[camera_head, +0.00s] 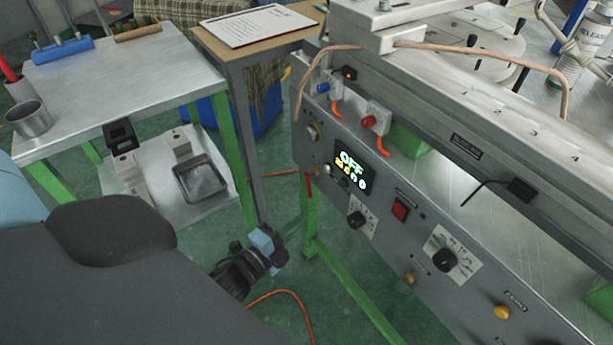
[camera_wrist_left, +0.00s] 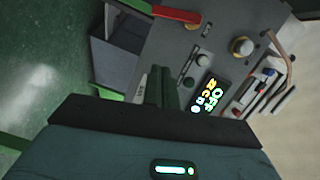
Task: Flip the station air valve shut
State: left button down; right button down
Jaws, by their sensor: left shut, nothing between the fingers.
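The station's grey control panel (camera_head: 400,215) has a lit display (camera_head: 353,170) reading OFF. A red lever (camera_head: 308,187), likely the air valve handle, shows small at the panel's lower left end. The red lever shows larger at the top of the left wrist view (camera_wrist_left: 175,13). My left gripper (camera_head: 272,247) is below and left of the panel, apart from the lever. Its fingers (camera_wrist_left: 160,85) are closed together and empty in the left wrist view. The valve body is mostly hidden in the head view. My right gripper is not in view.
A metal side table (camera_head: 130,75) with a cup (camera_head: 30,118) stands at the left. A wooden stand (camera_head: 215,45) with a paper sheet is behind. Green station legs (camera_head: 310,220) and an orange hose (camera_head: 290,295) are near my left gripper. Knobs (camera_head: 445,260) stick out of the panel.

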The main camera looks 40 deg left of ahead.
pick_arm(q)
jog(key=shift+s+r, duration=0.1)
jog(key=shift+s, duration=0.85)
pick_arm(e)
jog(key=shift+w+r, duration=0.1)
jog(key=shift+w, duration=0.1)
